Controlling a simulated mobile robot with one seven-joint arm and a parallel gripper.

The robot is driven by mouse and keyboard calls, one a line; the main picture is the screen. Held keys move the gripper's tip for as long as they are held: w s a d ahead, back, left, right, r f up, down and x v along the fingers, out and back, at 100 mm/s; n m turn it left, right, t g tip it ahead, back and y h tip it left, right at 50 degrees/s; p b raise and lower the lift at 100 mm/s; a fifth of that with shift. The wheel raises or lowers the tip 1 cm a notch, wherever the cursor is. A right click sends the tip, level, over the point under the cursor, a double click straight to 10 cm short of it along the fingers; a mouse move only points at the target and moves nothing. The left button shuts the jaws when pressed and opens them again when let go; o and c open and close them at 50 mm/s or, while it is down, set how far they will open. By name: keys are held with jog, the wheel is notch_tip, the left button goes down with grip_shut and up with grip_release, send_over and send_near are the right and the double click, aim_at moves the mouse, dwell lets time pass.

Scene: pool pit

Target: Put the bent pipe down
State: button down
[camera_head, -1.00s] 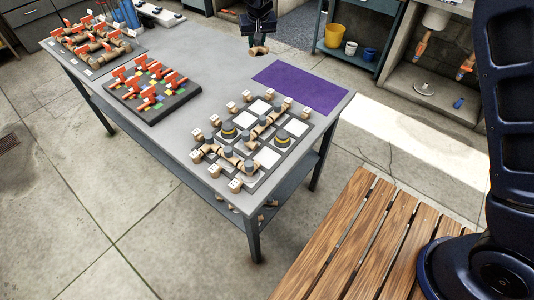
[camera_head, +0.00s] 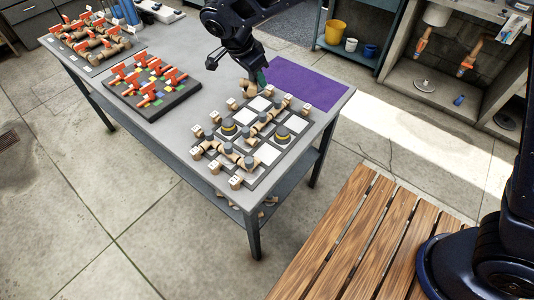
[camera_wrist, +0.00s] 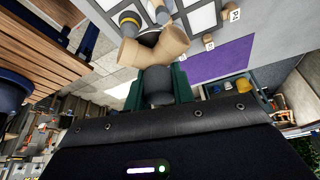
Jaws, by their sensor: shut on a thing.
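My gripper (camera_head: 261,78) is above the table's far edge, beside the purple mat (camera_head: 300,83). It is shut on the bent pipe (camera_head: 248,88), a tan elbow piece with a dark grey end. In the wrist view the green fingers (camera_wrist: 160,85) clasp the grey end, and the tan elbow (camera_wrist: 155,45) points away from me. The pipe hangs near the far corner of the grey board (camera_head: 262,163) with white squares. Whether the pipe touches the board or table is hard to tell.
The board carries several tan pipe pieces, grey caps and numbered blocks (camera_head: 236,182). A dark tray (camera_head: 153,98) with red-handled valves stands to its left, with more valves (camera_head: 95,40) behind. A wooden bench (camera_head: 350,240) is in front. The purple mat is bare.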

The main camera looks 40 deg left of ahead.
jog(key=s+d+m+g+h, duration=0.1)
jog(key=s+d+m+h, duration=0.1)
jog(key=s+d+m, duration=0.55)
jog(key=shift+n, duration=0.65)
jog(key=w+f, duration=0.1)
jog(key=f, duration=1.2)
jog(key=w+d+f, duration=0.1)
jog(key=f, duration=0.5)
jog(key=shift+w+d+f, duration=0.1)
jog(key=shift+w+f, duration=0.15)
jog(key=shift+w, duration=0.1)
jog(key=shift+f, duration=0.1)
jog(key=c, duration=1.2)
grip_release()
jog(key=v, duration=1.2)
jog(key=shift+d, duration=0.1)
